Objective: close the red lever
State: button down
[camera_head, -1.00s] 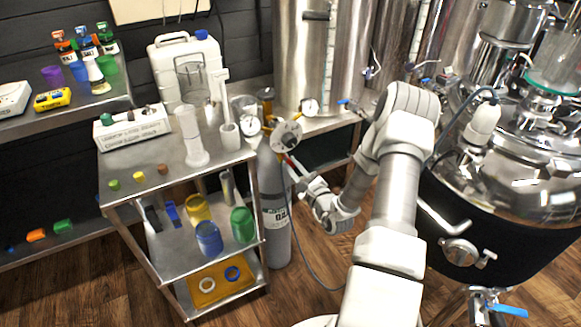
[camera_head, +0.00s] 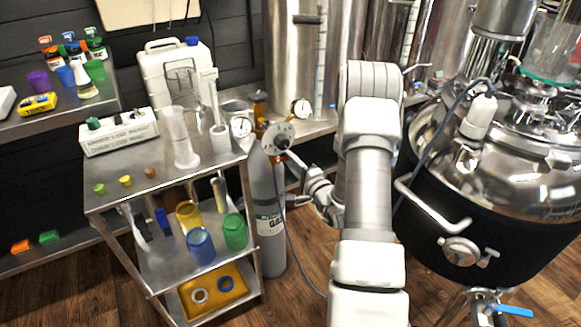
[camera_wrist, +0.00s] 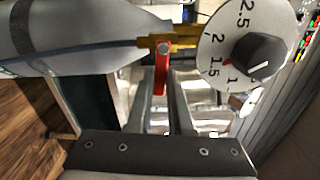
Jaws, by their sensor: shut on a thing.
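In the wrist view, the red lever (camera_wrist: 161,78) hangs down from a brass fitting (camera_wrist: 158,43), roughly square to it. The fitting sits between the grey gas cylinder (camera_wrist: 85,35) and a round dial with a dark knob (camera_wrist: 240,52). My gripper (camera_wrist: 163,82) is shut on the red lever, with a finger on either side of it. In the head view, my gripper (camera_head: 288,160) is at the top of the gas cylinder (camera_head: 268,215), just below the dial (camera_head: 277,137).
A steel trolley (camera_head: 120,200) with cups and glassware stands left of the cylinder. A large steel kettle with a black jacket (camera_head: 440,230) stands close on the right of my arm. Wooden floor is free in front.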

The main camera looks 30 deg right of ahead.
jog(key=shift+r+n+b, duration=0.15)
jog(key=shift+n+b, duration=0.2)
jog(key=shift+n, duration=0.35)
jog(key=c, duration=0.8)
grip_release()
jog(key=shift+r, duration=0.1)
jog(key=shift+s, duration=0.15)
jog(key=s, duration=0.5)
jog(key=s+p, duration=0.1)
jog(key=s, duration=0.5)
jog(key=s+p, duration=0.1)
jog(key=s, duration=0.5)
jog(key=shift+s+d, duration=0.1)
jog(key=shift+d, duration=0.2)
